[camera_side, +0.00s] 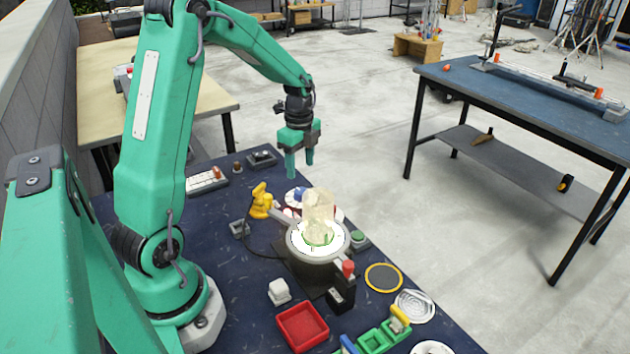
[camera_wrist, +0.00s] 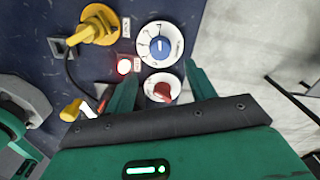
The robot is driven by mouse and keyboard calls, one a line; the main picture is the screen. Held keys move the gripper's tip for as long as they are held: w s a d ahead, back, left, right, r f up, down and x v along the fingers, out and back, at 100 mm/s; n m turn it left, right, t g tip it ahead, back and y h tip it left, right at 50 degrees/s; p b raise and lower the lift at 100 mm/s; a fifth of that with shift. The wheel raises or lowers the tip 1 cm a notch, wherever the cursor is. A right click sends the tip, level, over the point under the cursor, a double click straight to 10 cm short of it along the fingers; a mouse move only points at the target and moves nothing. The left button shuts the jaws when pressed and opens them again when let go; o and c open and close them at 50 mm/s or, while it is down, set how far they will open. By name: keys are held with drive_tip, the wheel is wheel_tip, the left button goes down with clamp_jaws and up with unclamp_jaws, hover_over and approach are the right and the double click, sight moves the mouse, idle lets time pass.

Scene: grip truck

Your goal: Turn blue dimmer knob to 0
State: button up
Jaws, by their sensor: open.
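The blue dimmer knob (camera_wrist: 160,46) sits on a round white dial with dark markings in the wrist view. It also shows small in the side view (camera_side: 299,194), partly hidden behind other items. I cannot read which mark the knob points to. My gripper (camera_side: 301,164) hangs above the table's far part, fingers down, in the side view. In the wrist view its two green fingers (camera_wrist: 158,80) are apart with nothing between them. The blue knob lies just ahead of the fingertips and is not touched. A red knob (camera_wrist: 162,92) on a second white dial shows between the fingers.
A red lit button (camera_wrist: 124,66) is left of the dials. A yellow handle (camera_wrist: 98,25) stands at upper left, with a dark cable. A clear dome (camera_side: 318,205) on a round white-rimmed base stands close by. A red tray (camera_side: 303,325) is nearer the front.

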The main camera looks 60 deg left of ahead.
sight(301, 191)
drive_tip(key=shift+f, duration=0.3)
drive_tip(key=shift+f, duration=3.7)
drive_tip(key=c, duration=1)
